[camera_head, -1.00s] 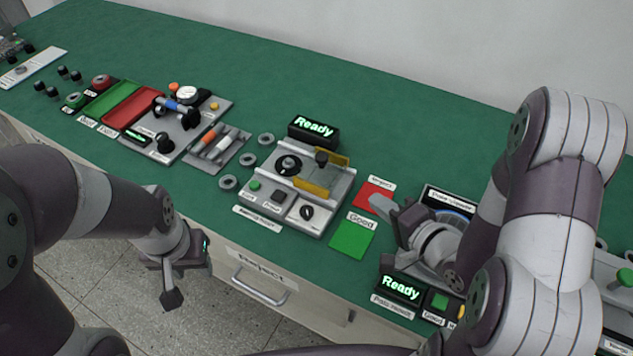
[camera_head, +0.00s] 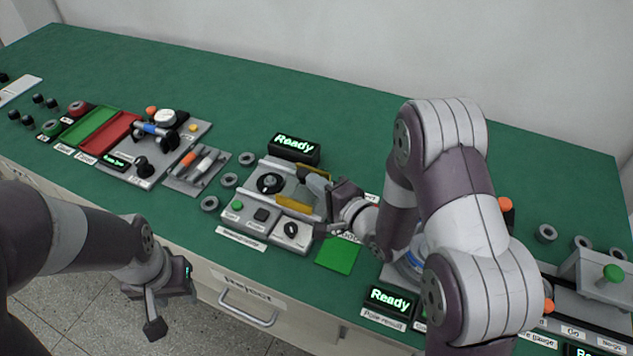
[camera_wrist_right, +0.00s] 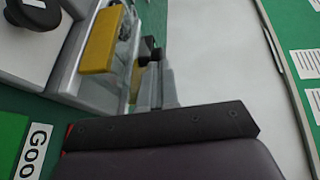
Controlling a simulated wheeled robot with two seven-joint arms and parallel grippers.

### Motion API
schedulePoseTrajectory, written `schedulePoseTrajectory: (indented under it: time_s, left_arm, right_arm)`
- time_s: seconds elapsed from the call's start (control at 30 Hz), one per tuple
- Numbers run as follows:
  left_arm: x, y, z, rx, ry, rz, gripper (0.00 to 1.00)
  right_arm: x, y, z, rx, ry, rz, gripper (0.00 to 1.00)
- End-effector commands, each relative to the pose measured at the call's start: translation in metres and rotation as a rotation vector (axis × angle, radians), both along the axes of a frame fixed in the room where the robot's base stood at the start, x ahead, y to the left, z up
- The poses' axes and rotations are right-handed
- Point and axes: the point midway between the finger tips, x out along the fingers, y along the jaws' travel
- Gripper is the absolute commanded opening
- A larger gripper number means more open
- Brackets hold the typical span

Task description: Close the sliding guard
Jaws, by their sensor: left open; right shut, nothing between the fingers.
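The sliding guard has yellow edge bars (camera_head: 297,207) and sits on the right part of a grey station with a round black fixture (camera_head: 270,183). In the right wrist view a yellow bar (camera_wrist_right: 100,40) and a clear panel (camera_wrist_right: 127,45) show, with a black knob beside them. My right gripper (camera_head: 322,192) is shut and empty at the guard's right side, hiding much of it. Its fingers (camera_wrist_right: 157,85) reach close to the knob; I cannot tell if they touch. My left gripper (camera_head: 158,308) is open and empty, in front of the bench.
A "Ready" display (camera_head: 295,148) stands behind the station. A green pad (camera_head: 338,254) lies at its front right. Several grey rings (camera_head: 228,180) lie to its left. A second "Ready" display (camera_head: 390,299) is near my right arm.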

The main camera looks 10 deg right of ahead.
Motion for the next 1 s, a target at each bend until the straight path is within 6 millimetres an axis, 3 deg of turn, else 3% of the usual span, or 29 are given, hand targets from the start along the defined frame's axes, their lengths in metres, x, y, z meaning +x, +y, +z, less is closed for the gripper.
schedulePoseTrajectory:
  time_s: [0.47, 0.8, 1.0]
  left_arm:
    - [0.000, 0.000, 0.000, 0.000, 0.000, 0.000, 0.43]
    - [0.000, 0.000, -0.005, 0.000, 0.000, 0.000, 0.43]
    - [0.000, 0.000, -0.005, 0.000, 0.000, 0.000, 0.43]
  right_arm:
    - [0.007, 0.008, -0.001, -0.002, -0.002, 0.002, 0.00]
    - [0.050, 0.070, -0.002, -0.003, -0.003, 0.004, 0.00]
    - [0.058, 0.084, 0.000, 0.001, -0.002, 0.001, 0.00]
